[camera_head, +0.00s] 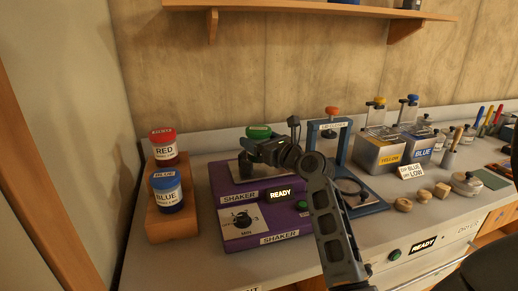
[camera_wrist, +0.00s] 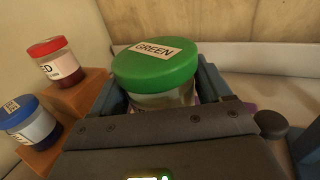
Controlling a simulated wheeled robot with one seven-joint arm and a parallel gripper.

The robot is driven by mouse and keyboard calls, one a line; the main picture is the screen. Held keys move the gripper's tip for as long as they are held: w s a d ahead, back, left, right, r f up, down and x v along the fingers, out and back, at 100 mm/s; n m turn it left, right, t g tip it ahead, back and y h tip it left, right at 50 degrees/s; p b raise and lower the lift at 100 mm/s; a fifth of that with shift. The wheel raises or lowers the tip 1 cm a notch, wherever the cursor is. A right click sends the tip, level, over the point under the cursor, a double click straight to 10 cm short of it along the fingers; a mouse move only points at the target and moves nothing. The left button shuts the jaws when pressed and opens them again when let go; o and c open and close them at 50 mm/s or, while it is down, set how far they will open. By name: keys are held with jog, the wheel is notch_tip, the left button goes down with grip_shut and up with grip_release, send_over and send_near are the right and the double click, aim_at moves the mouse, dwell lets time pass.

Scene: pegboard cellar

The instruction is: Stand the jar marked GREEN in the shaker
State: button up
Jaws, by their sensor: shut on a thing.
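The jar marked GREEN (camera_head: 258,131) has a green lid and is at the back of the purple shaker (camera_head: 236,229). In the wrist view the jar (camera_wrist: 155,72) looks upright, with the GREEN label on its lid and a clear body below. My gripper (camera_head: 250,150) is shut on the jar, one finger on each side of it. The gripper hides the jar's base and most of the shaker's holder, so I cannot tell whether the jar touches the shaker. The shaker has a dial, a green button and a display reading READY.
Jars marked RED (camera_head: 164,147) and BLUE (camera_head: 167,190) stand on a stepped wooden block (camera_head: 172,225) at left. Right of the shaker is a blue-framed press (camera_head: 328,127) with an orange knob. Farther right are YELLOW (camera_head: 378,155) and BLUE (camera_head: 417,145) tanks. A shelf (camera_head: 320,18) hangs above.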

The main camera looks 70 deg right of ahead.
jog(key=shift+f, duration=1.25)
jog(key=shift+f, duration=0.15)
jog(key=o, duration=1.3)
jog(key=shift+c, duration=0.2)
jog(key=b+v, duration=0.1)
jog(key=v, duration=1.1)
